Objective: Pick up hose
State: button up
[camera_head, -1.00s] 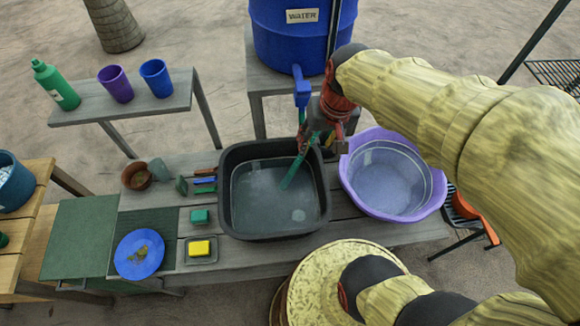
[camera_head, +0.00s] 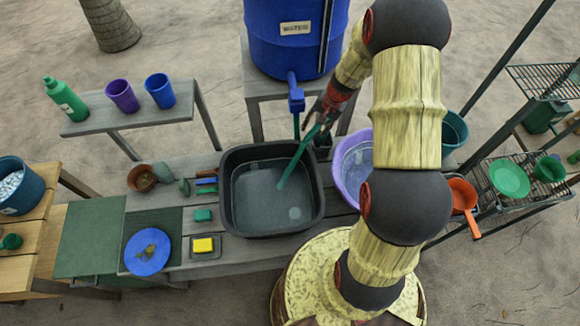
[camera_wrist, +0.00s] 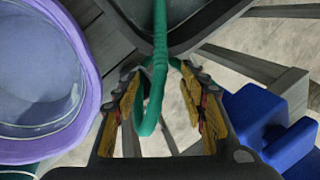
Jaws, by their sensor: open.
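A green hose (camera_head: 293,162) runs from below the blue tap (camera_head: 296,95) down into the black basin (camera_head: 229,220). My gripper (camera_head: 318,120) is at the hose's upper part, just right of the tap. In the wrist view the hose (camera_wrist: 156,92) passes between the fingers of my open gripper (camera_wrist: 164,72) and bends in a loop below the fingertips. The hose is nearer the left finger; I cannot tell whether they touch. The hose's upper end is partly hidden by my gripper in the head view.
A blue water barrel (camera_head: 294,50) stands behind the basin. A purple tub (camera_head: 349,191) holding a clear bowl is close on the right, partly hidden by my arm. A blue plate (camera_head: 146,262) and yellow sponge (camera_head: 203,245) lie left of the basin. Wire racks stand far right.

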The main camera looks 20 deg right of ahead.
aim_at(309, 137)
jog(key=x, duration=0.8)
jog(key=shift+w+d, duration=0.3)
jog(key=shift+w, duration=0.1)
jog(key=shift+c, duration=1.1)
jog(key=c, duration=0.7)
grip_shut()
